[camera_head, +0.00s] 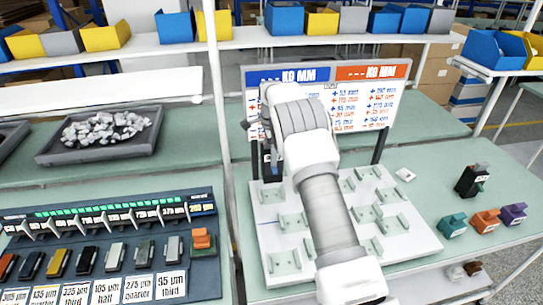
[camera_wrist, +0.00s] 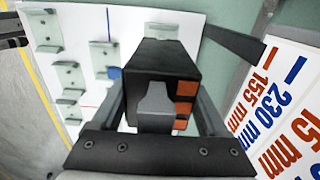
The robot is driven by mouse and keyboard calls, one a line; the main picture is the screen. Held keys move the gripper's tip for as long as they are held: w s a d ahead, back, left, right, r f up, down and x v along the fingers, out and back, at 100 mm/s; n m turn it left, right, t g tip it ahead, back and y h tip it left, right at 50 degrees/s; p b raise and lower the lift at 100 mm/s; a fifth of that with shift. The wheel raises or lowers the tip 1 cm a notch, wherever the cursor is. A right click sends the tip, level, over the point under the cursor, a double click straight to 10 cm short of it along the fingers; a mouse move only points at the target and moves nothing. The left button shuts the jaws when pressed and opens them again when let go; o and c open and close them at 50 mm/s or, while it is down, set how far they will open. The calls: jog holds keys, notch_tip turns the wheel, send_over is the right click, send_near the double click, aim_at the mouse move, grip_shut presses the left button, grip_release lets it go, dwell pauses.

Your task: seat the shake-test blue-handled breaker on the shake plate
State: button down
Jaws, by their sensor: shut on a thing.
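My gripper (camera_wrist: 160,98) is shut on a black breaker (camera_wrist: 160,62), one finger on each side. The breaker has a grey part facing the wrist camera and orange blocks on its right side. A small blue piece (camera_wrist: 115,73) shows at its left edge, probably its handle. In the head view the dark breaker (camera_head: 272,170) hangs at the back-left corner of the white shake plate (camera_head: 300,255), with my arm partly in front. The plate carries several pale green brackets (camera_head: 292,221). I cannot tell whether the breaker touches the plate.
A sign board (camera_head: 345,85) on dark posts stands behind the plate. A rack of breakers (camera_head: 110,255) and a gravel tray (camera_head: 100,133) stand left.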

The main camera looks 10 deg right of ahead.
jog(key=shift+f+b, duration=1.5)
jog(key=shift+f, duration=1.35)
jog(key=shift+f+b, duration=1.25)
jog(key=shift+f, duration=0.6)
grip_release()
notch_tip(320, 180, up, 18)
jog(key=shift+f, duration=0.25)
jog(key=shift+r, duration=0.1)
